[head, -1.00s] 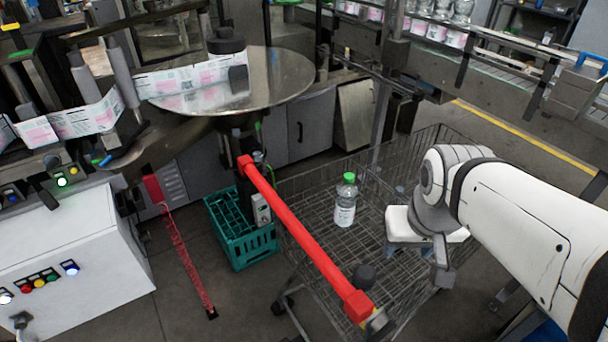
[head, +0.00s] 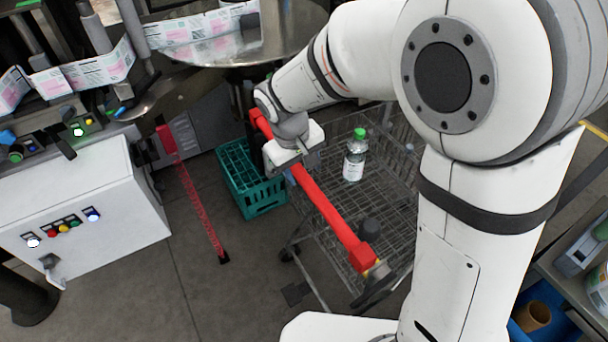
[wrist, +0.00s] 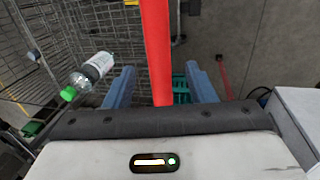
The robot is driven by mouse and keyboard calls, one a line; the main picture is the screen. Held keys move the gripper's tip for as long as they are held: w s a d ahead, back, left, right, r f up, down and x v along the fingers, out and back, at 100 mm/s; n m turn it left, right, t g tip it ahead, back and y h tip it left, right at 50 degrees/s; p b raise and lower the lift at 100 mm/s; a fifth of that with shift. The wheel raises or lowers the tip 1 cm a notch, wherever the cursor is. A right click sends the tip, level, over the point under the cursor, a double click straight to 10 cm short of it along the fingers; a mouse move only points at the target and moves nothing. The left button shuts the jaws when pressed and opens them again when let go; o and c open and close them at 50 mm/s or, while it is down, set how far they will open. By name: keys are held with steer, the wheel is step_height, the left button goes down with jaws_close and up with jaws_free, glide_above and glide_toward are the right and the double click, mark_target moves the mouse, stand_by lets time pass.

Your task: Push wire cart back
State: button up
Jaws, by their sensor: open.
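The wire cart (head: 385,205) stands right of centre in the head view, with a red handle bar (head: 335,215) along its near left side. A clear bottle with a green cap (head: 355,158) stands in the cart; it also shows in the wrist view (wrist: 92,72). My gripper (head: 286,174) is over the far part of the handle bar. In the wrist view, my gripper (wrist: 160,90) is open, with one blue finger on each side of the red bar (wrist: 157,50). I cannot tell whether the fingers touch the bar.
A green crate (head: 262,197) sits on the floor left of the cart. A round metal table (head: 270,40) stands behind.

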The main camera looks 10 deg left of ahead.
mark_target(306, 181)
steer(key=f, duration=0.5)
steer(key=shift+w+d, duration=0.3)
steer(key=shift+d, duration=0.1)
steer(key=shift+r, duration=0.1)
